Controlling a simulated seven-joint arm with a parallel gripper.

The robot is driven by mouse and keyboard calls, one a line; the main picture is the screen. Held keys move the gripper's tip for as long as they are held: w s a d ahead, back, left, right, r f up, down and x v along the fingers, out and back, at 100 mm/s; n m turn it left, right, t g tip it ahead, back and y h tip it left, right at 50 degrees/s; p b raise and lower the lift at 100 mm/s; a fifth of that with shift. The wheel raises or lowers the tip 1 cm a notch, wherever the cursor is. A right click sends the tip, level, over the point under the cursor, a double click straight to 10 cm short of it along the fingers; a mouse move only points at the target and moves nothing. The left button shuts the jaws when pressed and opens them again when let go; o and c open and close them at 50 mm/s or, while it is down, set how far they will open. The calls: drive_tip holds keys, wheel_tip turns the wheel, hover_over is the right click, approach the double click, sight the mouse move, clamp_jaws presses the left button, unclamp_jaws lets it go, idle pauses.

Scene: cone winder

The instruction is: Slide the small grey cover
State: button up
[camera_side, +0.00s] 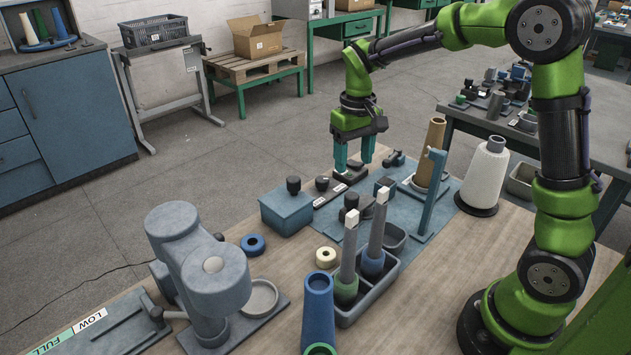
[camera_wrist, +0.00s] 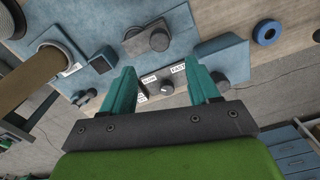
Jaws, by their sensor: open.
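My gripper (camera_side: 354,165) is open and empty, pointing down over a narrow dark plate with white labels (camera_side: 330,194). In the wrist view my gripper (camera_wrist: 165,85) has its two teal fingers on either side of this plate; the labels SLOW and FAST (camera_wrist: 178,69) and a dark round knob (camera_wrist: 167,88) show between them. A small grey block with a round knob (camera_wrist: 135,45) sits beyond the fingertips on the blue mat. It may be the small grey cover, but I cannot tell for sure. Whether the fingers touch anything is unclear.
A blue box with a black knob (camera_side: 287,212) stands left of the labelled plate. A brown tube (camera_side: 430,155) and a white yarn cone (camera_side: 487,175) stand to the right. A grey tray (camera_side: 366,300) with two upright spindles is nearer the camera.

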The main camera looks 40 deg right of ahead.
sight(351, 194)
wheel_tip(351, 194, down, 10)
drive_tip(key=shift+f, duration=0.1)
idle(0.4)
clamp_jaws()
